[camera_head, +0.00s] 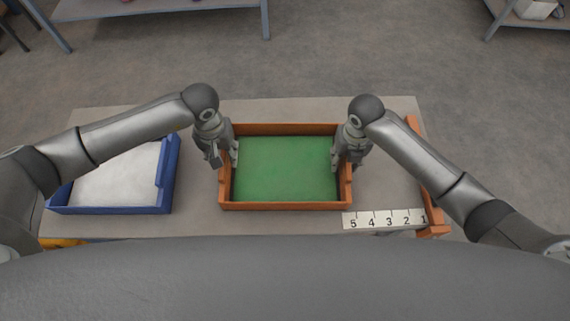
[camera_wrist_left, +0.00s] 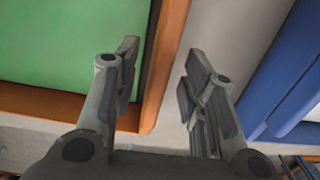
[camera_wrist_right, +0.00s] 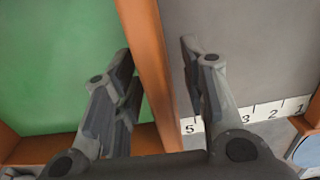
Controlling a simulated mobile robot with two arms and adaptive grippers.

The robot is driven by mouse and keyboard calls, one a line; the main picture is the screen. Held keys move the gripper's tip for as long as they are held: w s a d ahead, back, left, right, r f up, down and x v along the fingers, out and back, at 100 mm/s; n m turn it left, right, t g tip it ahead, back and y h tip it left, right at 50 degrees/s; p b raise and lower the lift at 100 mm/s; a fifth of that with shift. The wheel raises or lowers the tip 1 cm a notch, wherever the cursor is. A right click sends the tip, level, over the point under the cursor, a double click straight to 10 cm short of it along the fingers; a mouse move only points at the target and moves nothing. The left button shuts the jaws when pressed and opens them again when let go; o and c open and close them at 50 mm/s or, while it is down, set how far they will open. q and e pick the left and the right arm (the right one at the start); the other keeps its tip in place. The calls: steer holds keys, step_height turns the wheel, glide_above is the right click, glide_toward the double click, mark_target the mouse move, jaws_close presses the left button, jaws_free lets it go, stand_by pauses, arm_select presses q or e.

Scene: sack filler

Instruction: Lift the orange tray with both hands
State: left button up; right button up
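The orange tray (camera_head: 280,206) with a green bottom (camera_head: 286,168) sits on the table in the middle of the head view. My left gripper (camera_head: 222,162) is at the tray's left side wall. In the left wrist view its fingers (camera_wrist_left: 157,80) are spread, with the orange wall (camera_wrist_left: 166,50) between them, nearer the inner finger. My right gripper (camera_head: 348,160) is at the right side wall. In the right wrist view its fingers (camera_wrist_right: 160,75) are spread on both sides of the orange wall (camera_wrist_right: 148,50). Neither gripper visibly clamps the wall.
A blue tray (camera_head: 112,209) with a white bottom stands on the table to the left. A number strip (camera_head: 384,219) lies at the front right, beside another orange piece (camera_head: 436,215) at the right edge. Grey table top (camera_head: 200,215) is bare between the trays.

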arm_select(q)
steer(key=shift+f, duration=0.7)
arm_select(e)
steer(key=shift+f, duration=0.7)
arm_select(q)
steer(key=shift+c, duration=0.3)
arm_select(e)
steer(key=shift+c, duration=0.3)
arm_select(q)
jaws_close()
arm_select(e)
jaws_close()
